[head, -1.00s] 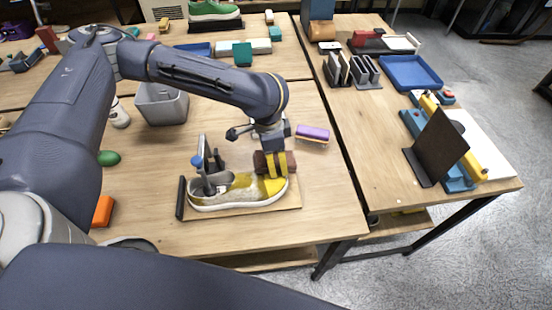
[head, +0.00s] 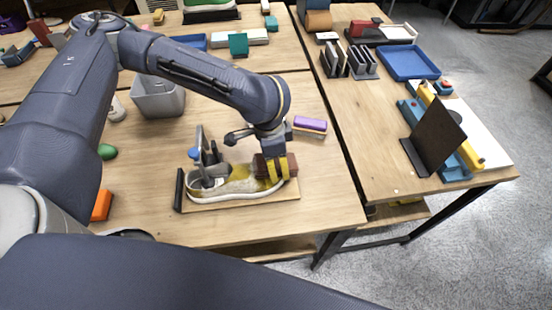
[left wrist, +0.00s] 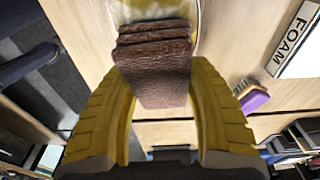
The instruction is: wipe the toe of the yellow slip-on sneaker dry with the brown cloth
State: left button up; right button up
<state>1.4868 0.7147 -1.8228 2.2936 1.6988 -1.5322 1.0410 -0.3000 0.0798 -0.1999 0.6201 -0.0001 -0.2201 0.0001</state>
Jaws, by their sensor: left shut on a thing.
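The yellow slip-on sneaker (head: 238,186) lies on a wooden board (head: 225,203) with its toe to the right. A grey clamp-like stand (head: 204,155) with a blue knob is at its heel end. My left gripper (head: 274,170) is at the toe, its yellow fingers shut on the brown cloth (left wrist: 155,62). In the left wrist view the cloth is a folded, ridged brown block between the fingers, with a pale bit of the sneaker (left wrist: 150,10) behind it. The cloth covers part of the toe; whether it presses on it is hard to tell. My right gripper is not in view.
A purple-topped brush or sponge (head: 310,125) lies right of the gripper. A grey bin (head: 158,98) stands behind. A green object (head: 107,151) and an orange block (head: 102,205) lie at left. A second table with a blue tray (head: 408,62) stands at right.

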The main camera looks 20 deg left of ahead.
pick_arm(q)
jog(key=shift+s+d, duration=0.5)
jog(key=shift+s, duration=0.35)
jog(key=shift+s+d, duration=0.45)
jog(key=shift+s, duration=0.35)
jog(key=shift+f, duration=0.15)
jog(key=shift+w+a, duration=0.7)
jog(key=shift+w, duration=0.45)
jog(key=shift+w+a, duration=0.7)
jog(key=shift+w, duration=0.45)
jog(key=shift+w+a, duration=0.7)
jog(key=shift+w, duration=0.45)
jog(key=shift+s+d+r, duration=0.1)
jog(key=shift+s+d, duration=0.6)
jog(key=shift+s, duration=0.45)
jog(key=shift+s+d+r, duration=0.1)
jog(key=shift+s+d, duration=0.6)
jog(key=shift+s, duration=0.45)
jog(key=shift+s+d, duration=0.7)
jog(key=shift+s, duration=0.45)
jog(key=shift+r, duration=0.1)
